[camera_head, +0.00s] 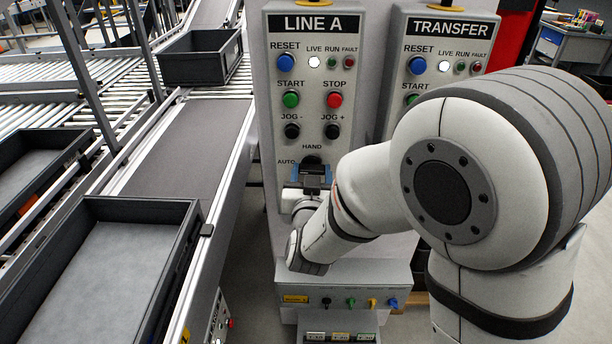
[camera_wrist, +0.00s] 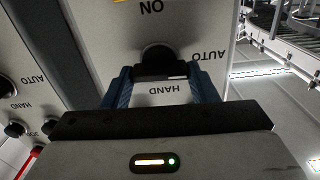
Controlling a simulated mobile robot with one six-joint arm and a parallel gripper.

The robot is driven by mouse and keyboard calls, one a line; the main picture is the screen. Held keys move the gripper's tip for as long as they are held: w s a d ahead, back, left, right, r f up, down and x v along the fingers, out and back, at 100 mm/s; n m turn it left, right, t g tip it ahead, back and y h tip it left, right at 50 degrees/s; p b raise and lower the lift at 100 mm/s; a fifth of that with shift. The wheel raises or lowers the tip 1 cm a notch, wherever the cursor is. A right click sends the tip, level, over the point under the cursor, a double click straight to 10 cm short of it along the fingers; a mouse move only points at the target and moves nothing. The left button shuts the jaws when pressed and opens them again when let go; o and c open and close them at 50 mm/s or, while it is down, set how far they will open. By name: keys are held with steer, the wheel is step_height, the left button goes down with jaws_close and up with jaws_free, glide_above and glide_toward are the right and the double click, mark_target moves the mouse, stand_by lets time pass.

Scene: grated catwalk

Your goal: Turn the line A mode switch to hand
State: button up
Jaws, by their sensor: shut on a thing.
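The LINE A panel (camera_head: 318,75) stands in the middle of the head view. Its black mode switch (camera_head: 312,160) has HAND printed above it and AUTO at its left. My gripper (camera_head: 312,178) is at the switch from below and hides most of it. In the wrist view the picture is upside down, and the blue fingers of my gripper (camera_wrist: 162,76) are shut on the switch knob (camera_wrist: 157,58) from both sides. A white mark shows at the knob's right end, on the AUTO label's side. The knob's exact setting is hard to tell.
The TRANSFER panel (camera_head: 450,28) stands close on the right, partly behind my arm. Black jog buttons (camera_head: 292,131) sit just above the switch. A low box with coloured plugs (camera_head: 350,302) is below. A conveyor with grey bins (camera_head: 125,250) runs along the left.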

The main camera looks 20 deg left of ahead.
steer(key=m+b, duration=0.8)
steer(key=b, duration=0.4)
steer(key=m+b, duration=0.9)
steer(key=b, duration=0.3)
steer(key=shift+d+f, duration=0.1)
steer(key=shift+f, duration=0.1)
steer(key=shift+m, duration=0.4)
steer(key=o, duration=1)
steer(key=shift+s+r, duration=0.1)
steer(key=shift+s, duration=0.15)
steer(key=p+v, duration=0.1)
steer(key=v, duration=0.6)
steer(key=shift+s+d, duration=0.1)
steer(key=shift+s, duration=0.05)
